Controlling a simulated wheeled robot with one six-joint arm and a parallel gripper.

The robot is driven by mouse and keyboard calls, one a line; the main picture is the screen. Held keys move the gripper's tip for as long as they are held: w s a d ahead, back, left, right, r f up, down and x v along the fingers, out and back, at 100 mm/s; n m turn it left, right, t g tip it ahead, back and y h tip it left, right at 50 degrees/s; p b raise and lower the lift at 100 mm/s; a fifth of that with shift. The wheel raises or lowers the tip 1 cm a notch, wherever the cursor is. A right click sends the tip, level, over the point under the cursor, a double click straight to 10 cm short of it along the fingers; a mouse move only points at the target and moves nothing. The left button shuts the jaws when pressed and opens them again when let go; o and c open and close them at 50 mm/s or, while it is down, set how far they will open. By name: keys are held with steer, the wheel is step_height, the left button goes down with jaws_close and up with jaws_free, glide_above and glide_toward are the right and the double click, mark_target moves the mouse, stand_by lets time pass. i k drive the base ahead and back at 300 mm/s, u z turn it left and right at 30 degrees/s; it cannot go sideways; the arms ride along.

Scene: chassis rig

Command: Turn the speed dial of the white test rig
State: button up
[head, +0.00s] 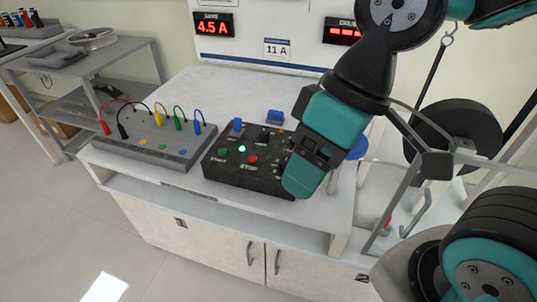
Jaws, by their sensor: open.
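The white rig's bench (232,82) has a back panel (262,22) with red lit displays; one reads 4.5 A. On the bench top is a black control box (238,180) with a green button (223,153), a red button (252,160) marked STOP and a lit green lamp (242,148). My gripper (304,172) points down over the box's right end. It is open, its far finger is mostly hidden, and nothing shows held in it. I cannot make out the speed dial; my gripper covers the right part of the box. I cannot tell whether it touches the box.
A grey box (152,142) with colored plug leads lies left of the control box. A blue block (275,116) lies behind it. A dark wheel (455,135) on a metal frame stands at the right. A grey cart (80,62) and open floor are at the left.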

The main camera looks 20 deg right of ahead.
mark_target(283, 162)
steer(key=u, duration=0.5)
steer(key=k, duration=0.6)
steer(key=u, duration=1)
steer(key=i, duration=0.65)
steer(key=z, duration=0.55)
steer(key=i, duration=0.55)
steer(key=z, duration=0.6)
